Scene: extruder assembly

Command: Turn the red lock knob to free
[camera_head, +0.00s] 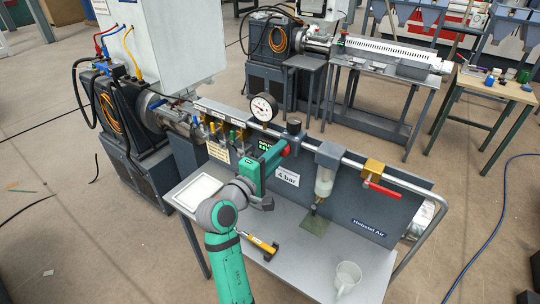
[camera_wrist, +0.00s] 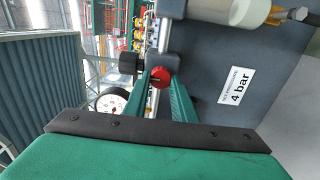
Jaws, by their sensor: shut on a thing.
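The red lock knob (camera_wrist: 161,77) sits between the tips of my two green fingers in the wrist view. My fingers hide part of the knob's sides. I cannot tell which way the knob is turned. A dark round adjuster (camera_head: 293,126) stands on top of the regulator.
A pressure gauge (camera_head: 263,107) is left of the knob. A filter bowl (camera_head: 325,180) and a red-handled valve (camera_head: 384,189) are to the right. The "4 bar" label (camera_head: 287,178) is on the panel.

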